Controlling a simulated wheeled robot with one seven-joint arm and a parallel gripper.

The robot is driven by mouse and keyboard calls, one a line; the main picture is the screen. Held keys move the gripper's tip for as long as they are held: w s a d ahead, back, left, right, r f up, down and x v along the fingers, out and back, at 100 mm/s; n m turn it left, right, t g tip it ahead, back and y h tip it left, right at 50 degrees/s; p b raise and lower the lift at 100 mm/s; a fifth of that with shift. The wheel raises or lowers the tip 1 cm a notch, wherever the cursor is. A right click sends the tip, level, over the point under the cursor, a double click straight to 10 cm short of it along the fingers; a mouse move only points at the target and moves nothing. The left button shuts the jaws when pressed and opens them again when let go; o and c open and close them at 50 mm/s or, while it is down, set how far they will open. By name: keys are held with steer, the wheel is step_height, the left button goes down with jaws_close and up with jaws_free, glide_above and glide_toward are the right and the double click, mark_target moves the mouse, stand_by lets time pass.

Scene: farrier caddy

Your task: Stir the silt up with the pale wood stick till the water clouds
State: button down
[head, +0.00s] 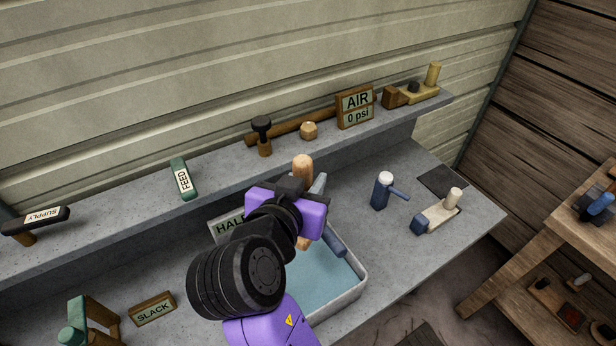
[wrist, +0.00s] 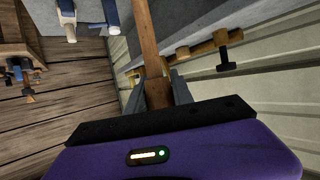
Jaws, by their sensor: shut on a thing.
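My gripper (head: 305,190) is shut on a wood stick (head: 302,165). In the wrist view the stick (wrist: 148,40) runs between the two grey fingers (wrist: 157,88) and out past them. In the head view its rounded top shows above the purple gripper body, and a short lower piece shows below it. A pale grey tub (head: 352,297) of blue-green water (head: 318,282) lies under the gripper, partly hidden by my arm. The water surface that shows looks even in colour. I cannot tell whether the stick's lower end touches the water.
A blue-grey cylinder (head: 335,241) lies by the tub's far right edge. A blue tap-like fitting (head: 381,190) and a wooden valve (head: 438,210) are to the right. The AIR sign (head: 356,105) stands on the shelf behind.

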steer(key=shift+f+b, duration=5.3)
steer(key=shift+f, duration=2)
